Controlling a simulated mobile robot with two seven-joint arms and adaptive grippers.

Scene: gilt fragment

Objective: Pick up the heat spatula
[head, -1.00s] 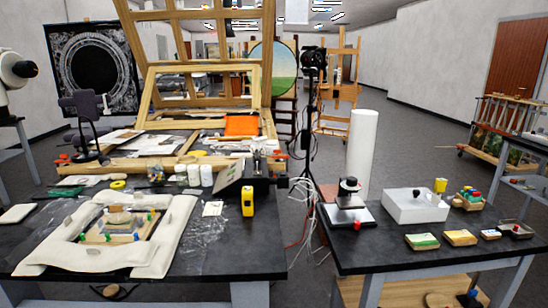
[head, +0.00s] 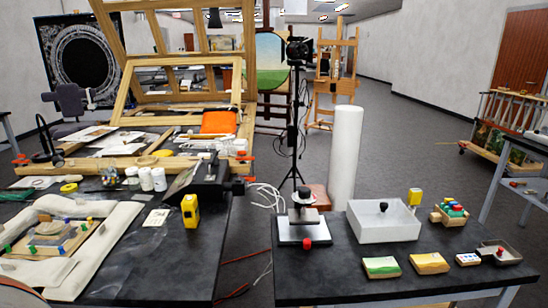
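I cannot make out the heat spatula with certainty in the head view. A black box-shaped unit (head: 208,188) with a sloped panel stands at the right end of the left table (head: 165,262), and a thin dark upright part shows on top of it. Whether that part is the spatula is too small to tell. Neither of my grippers is in view.
A yellow device (head: 190,211) stands near the black unit. A padded frame (head: 105,235) lies at the left. The right table (head: 340,278) holds a small press-like stand (head: 303,228), a white box (head: 384,222) and several small blocks. A gap separates the tables.

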